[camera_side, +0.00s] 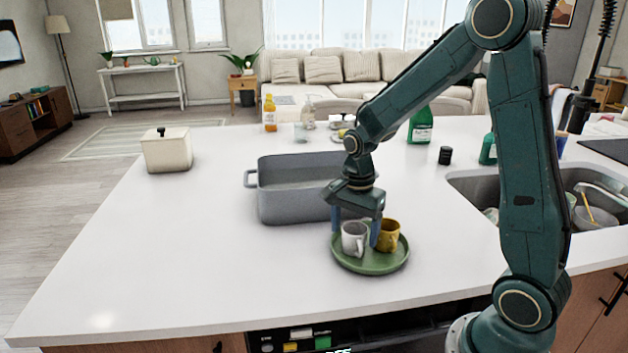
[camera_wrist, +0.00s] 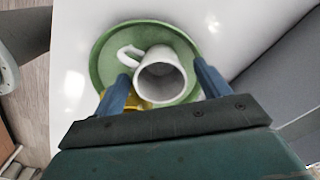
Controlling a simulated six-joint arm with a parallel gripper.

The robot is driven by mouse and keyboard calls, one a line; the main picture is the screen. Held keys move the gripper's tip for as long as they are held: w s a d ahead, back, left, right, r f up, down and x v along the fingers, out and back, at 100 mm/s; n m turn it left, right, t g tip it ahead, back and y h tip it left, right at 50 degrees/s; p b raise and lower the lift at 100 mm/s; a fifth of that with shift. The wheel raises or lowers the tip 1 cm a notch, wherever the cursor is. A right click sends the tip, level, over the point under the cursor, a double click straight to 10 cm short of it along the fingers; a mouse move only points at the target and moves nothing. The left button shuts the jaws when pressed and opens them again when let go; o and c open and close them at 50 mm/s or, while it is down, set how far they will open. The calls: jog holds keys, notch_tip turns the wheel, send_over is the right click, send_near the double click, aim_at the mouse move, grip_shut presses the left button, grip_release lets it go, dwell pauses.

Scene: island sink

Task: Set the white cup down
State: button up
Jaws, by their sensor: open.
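The white cup (camera_side: 353,239) stands on the green plate (camera_side: 352,264) next to the yellow cup (camera_side: 389,236). My gripper (camera_side: 355,238) is low over the plate, with its blue fingers on either side of the white cup. In the wrist view, the white cup (camera_wrist: 163,76) lies between the fingertips of my gripper (camera_wrist: 159,88), its handle pointing to the upper left. The fingers are open. The green plate (camera_wrist: 103,58) is around it, and the yellow cup (camera_wrist: 137,101) is partly hidden behind the white cup and a finger.
A grey roasting pan (camera_side: 285,205) stands just behind the plate. A sink (camera_side: 478,186) is to the right, beyond my arm. A cream canister (camera_side: 168,151) is at the left. The counter (camera_side: 190,260) left of the plate is clear.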

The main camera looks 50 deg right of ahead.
notch_tip(320, 180, up, 11)
jog(key=shift+f, duration=0.2)
dwell(0.7)
jog(key=s+a+r+n+t, duration=0.2)
jog(key=s+a+r+n, duration=0.1)
jog(key=s+n, duration=0.5)
jog(key=s+a+r+n+t, duration=0.2)
jog(key=s+a+n+t, duration=0.1)
jog(key=s+a+n, duration=0.3)
jog(key=shift+s+r+n+t, duration=0.35)
jog(key=shift+s+n, duration=0.6)
jog(key=shift+n, duration=1.05)
jog(key=shift+a, duration=0.1)
